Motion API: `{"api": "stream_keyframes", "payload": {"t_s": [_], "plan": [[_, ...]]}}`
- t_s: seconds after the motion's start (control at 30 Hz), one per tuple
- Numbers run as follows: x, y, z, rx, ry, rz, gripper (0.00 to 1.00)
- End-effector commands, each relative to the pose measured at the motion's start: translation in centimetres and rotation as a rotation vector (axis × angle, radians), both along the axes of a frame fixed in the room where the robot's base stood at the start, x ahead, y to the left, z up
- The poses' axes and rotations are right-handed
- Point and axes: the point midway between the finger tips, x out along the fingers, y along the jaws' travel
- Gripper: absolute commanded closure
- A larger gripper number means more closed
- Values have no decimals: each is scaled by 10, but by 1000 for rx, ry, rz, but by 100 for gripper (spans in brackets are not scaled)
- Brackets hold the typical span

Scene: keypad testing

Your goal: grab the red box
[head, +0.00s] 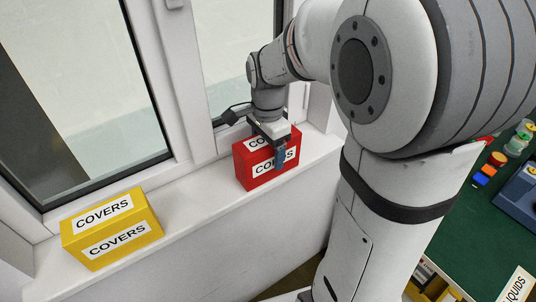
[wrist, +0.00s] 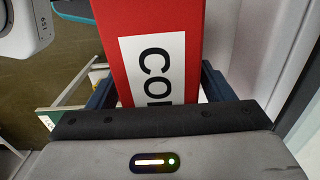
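The red box (head: 254,172) with white COVERS labels stands on the window sill in the head view, right of the middle of the sill. My gripper (head: 275,150) is over it from above, with one dark blue finger in front of its labelled front face. In the wrist view the red box (wrist: 150,45) lies between the two blue fingers of my gripper (wrist: 160,88), one on each side and very close to it. I cannot tell whether both fingers press on the box. The box's lower part is out of the wrist view.
A yellow COVERS box (head: 112,228) stands on the white window sill (head: 205,195) to the left, with free sill between the boxes. The window frame (head: 185,90) rises close behind. A green table (head: 480,225) with small coloured items is at the right.

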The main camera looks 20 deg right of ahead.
Motion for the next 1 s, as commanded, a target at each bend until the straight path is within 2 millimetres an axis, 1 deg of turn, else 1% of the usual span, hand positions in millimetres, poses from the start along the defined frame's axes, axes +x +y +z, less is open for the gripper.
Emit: {"api": "stream_keyframes", "payload": {"t_s": [0.03, 0.07, 0.5, 0.6, 0.77, 0.87, 0.97, 1.0], "plan": [[0, 0, 0, 0, 0, 0, 30], [0, 0, 0, 0, 0, 0, 32], [0, -1, 0, 0, 0, -1, 68], [0, -1, 1, 0, -1, -1, 75], [0, -1, 1, 0, -1, -2, 75], [1, -1, 4, 0, -3, -2, 75], [1, -1, 16, 0, -5, -2, 75], [1, -1, 23, 0, -6, -2, 75]]}}
